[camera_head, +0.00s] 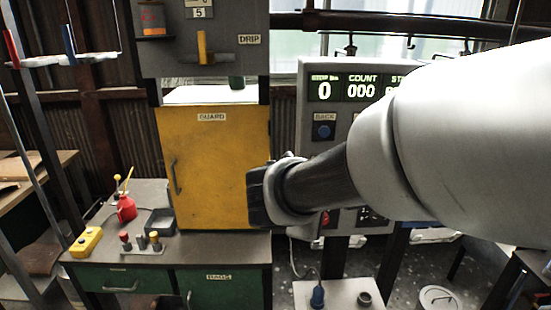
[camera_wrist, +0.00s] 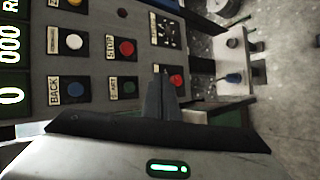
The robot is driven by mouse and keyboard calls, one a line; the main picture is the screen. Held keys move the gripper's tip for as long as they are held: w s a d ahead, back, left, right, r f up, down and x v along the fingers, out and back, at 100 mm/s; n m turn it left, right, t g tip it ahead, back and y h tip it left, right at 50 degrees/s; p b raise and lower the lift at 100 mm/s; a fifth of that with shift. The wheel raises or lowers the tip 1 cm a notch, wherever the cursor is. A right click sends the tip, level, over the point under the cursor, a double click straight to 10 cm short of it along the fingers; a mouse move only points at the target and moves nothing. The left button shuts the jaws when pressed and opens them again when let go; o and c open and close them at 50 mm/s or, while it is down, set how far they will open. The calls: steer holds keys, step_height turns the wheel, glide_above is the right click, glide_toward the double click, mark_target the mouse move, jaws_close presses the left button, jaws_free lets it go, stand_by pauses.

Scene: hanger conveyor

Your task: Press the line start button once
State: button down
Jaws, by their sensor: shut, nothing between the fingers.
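The line start button is a dark green button (camera_wrist: 128,88) beside a label reading START on the grey control panel, seen in the wrist view. My gripper (camera_wrist: 162,74) is shut and empty; its fingertips show just right of the green button in that view. The gap between fingertips and panel cannot be judged. In the head view my gripper (camera_head: 262,195) is a dark shape in front of the panel's left edge, its fingertips not clear. The control panel (camera_head: 309,160) shows there with 0 and 000 on its display; my arm hides the start button.
Near the start button are a red STOP button (camera_wrist: 127,48), a blue BACK button (camera_wrist: 82,91), a white button (camera_wrist: 74,42) and another red button (camera_wrist: 177,81). A yellow guard cabinet (camera_head: 215,150) stands left of the panel. A bench (camera_head: 190,244) holds a red oil can (camera_head: 126,208).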

steer(key=shift+w, duration=0.1)
steer(key=w+p, duration=0.1)
steer(key=w, duration=0.7)
steer(key=shift+w+p, duration=0.3)
steer(key=shift+w, duration=0.1)
stand_by(1.7)
steer(key=shift+w, duration=0.3)
